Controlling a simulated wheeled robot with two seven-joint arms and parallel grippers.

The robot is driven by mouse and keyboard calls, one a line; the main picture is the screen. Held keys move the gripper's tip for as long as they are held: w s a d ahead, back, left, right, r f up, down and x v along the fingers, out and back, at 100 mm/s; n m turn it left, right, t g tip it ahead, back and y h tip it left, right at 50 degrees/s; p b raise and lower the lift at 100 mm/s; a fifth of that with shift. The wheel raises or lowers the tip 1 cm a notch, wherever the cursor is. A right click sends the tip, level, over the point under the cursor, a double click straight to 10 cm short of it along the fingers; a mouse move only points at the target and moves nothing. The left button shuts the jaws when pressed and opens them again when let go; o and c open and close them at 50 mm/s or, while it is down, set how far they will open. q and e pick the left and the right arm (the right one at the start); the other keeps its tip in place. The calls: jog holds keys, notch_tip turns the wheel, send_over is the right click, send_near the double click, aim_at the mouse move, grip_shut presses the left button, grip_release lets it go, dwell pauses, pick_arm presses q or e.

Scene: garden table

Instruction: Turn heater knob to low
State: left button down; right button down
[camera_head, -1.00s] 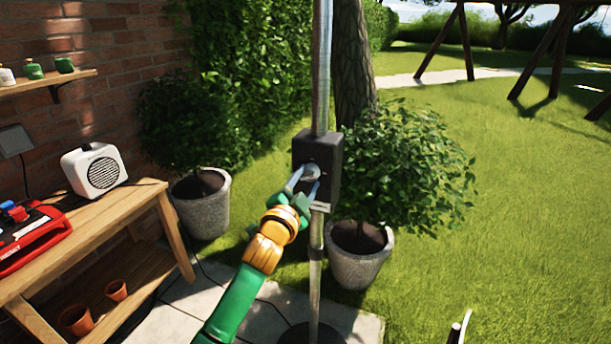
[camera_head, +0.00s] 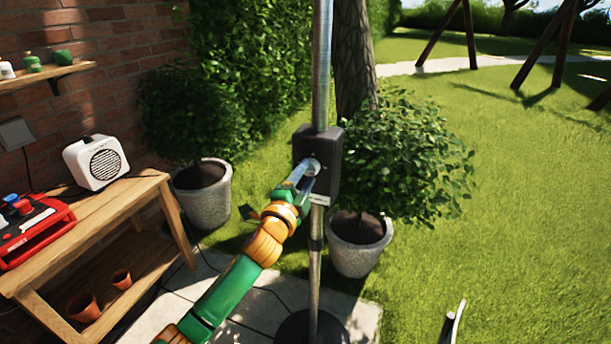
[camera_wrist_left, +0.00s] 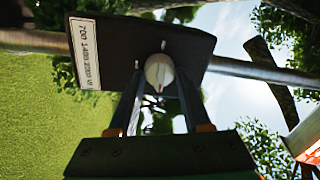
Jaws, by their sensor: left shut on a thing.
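The heater's dark control box (camera_head: 328,150) is fixed on a metal pole (camera_head: 322,60) in the middle of the head view. A round, light grey knob (camera_head: 312,166) sits on its front. My left gripper (camera_head: 307,172) is shut on the knob; its fingers also show on either side of the knob in the left wrist view (camera_wrist_left: 160,95).
A wooden bench (camera_head: 120,205) at left holds a white speaker-like box (camera_head: 95,162) and a red case (camera_head: 35,230). Potted shrubs stand either side of the pole, one pot (camera_head: 358,245) close behind it. Open lawn (camera_head: 520,200) lies to the right.

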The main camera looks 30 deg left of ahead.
pick_arm(q)
jog(key=shift+r, duration=0.15)
jog(key=c, duration=0.6)
grip_release()
jog(key=shift+o, duration=1.3)
jog(key=shift+w+a, duration=0.1)
jog(key=b+v, duration=0.1)
jog(key=v, duration=0.6)
jog(key=shift+b, duration=0.4)
